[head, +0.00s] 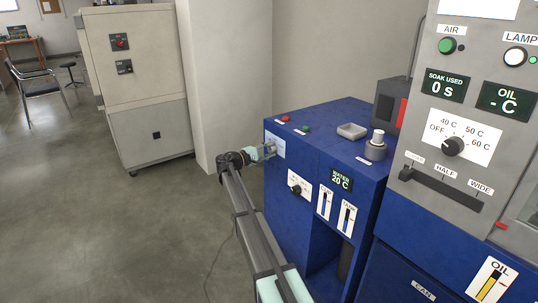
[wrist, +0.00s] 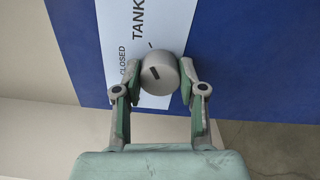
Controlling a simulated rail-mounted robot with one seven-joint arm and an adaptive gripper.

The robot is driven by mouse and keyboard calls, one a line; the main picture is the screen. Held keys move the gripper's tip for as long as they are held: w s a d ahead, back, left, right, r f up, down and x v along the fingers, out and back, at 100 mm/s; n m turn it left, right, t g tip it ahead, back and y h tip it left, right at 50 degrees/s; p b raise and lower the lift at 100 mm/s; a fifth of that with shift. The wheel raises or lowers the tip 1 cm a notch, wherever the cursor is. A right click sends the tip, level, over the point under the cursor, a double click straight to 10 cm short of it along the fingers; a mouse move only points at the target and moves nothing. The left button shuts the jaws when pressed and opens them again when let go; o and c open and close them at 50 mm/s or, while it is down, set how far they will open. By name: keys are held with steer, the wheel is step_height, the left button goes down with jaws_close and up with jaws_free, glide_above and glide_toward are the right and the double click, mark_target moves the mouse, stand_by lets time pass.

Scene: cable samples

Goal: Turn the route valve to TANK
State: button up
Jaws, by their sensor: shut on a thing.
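The route valve is a round grey knob (wrist: 166,76) on a pale label plate (wrist: 112,30) fixed to the blue cabinet. In the wrist view the word TANK (wrist: 138,18) is above the knob and CLOSED (wrist: 127,67) is at its left. A short dark mark on the knob's face sits left of its centre, slanting toward the upper left. My gripper (wrist: 161,88) is shut on the knob, one finger on each side. In the head view my gripper (head: 262,152) reaches the cabinet's left end at the plate (head: 278,145), and hides the knob there.
The blue cabinet (head: 330,150) carries a small dial (head: 296,188), two sliders and a water display reading 20 C (head: 340,181). A grey metal dish (head: 351,131) and a round capped fitting (head: 376,147) are on top. The floor at left is open.

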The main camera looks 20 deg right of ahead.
steer(key=shift+d+m, duration=0.1)
steer(key=shift+m, duration=0.2)
steer(key=o, duration=1.1)
steer(key=shift+o, duration=0.2)
steer(key=v, duration=1.2)
